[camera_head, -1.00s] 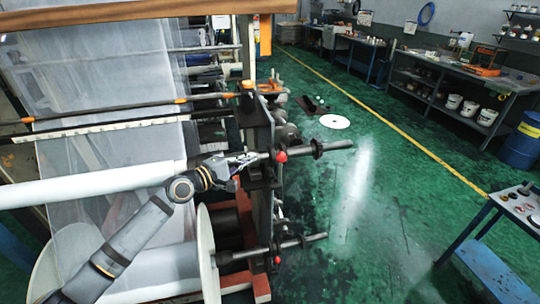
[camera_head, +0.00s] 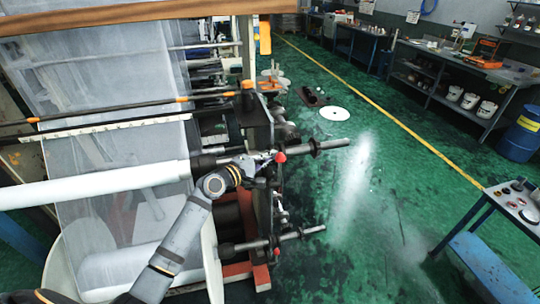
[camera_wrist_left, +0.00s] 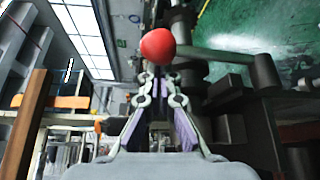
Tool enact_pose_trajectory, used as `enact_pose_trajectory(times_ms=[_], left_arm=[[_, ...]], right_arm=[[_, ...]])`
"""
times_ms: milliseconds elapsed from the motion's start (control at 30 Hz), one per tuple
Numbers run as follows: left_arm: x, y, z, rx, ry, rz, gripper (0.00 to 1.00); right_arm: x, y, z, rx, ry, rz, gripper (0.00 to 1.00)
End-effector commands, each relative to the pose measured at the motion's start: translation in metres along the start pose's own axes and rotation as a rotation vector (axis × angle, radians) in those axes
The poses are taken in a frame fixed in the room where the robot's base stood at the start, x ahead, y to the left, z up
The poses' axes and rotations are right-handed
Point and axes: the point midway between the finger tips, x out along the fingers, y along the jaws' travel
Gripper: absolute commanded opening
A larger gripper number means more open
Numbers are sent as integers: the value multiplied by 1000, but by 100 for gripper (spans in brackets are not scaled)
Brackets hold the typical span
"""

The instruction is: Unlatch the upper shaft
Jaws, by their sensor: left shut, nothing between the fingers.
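The upper shaft (camera_head: 328,144) sticks out to the right of the machine's dark side frame (camera_head: 262,125). A red ball knob (camera_head: 280,157) sits beside it at the frame; the same knob shows large in the left wrist view (camera_wrist_left: 158,45). My left gripper (camera_head: 270,157) comes in from the left with its fingertips close to the knob. It is shut and empty. In the wrist view its fingertips (camera_wrist_left: 160,72) meet just below the ball; I cannot tell whether they touch it. My right gripper is not in view.
A white roll (camera_head: 90,187) lies left of my arm. The lower shaft (camera_head: 300,234) projects below, with a large pale disc (camera_head: 212,260) nearby. A cart (camera_head: 515,205) stands at the right.

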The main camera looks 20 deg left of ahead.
Motion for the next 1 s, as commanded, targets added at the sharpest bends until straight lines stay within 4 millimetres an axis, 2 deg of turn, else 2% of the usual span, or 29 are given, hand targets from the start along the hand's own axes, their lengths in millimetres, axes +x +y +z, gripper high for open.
enact_pose_trajectory(times_ms=[267,467,767,1000], left_arm=[[-1,-3,2,25,-1,15,0],[-5,-10,8,113,-1,67,0],[-17,-24,29,342,-1,201,0],[-28,-40,48,539,-1,318,0]], right_arm=[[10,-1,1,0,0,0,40],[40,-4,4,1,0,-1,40],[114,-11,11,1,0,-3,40],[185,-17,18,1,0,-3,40]])
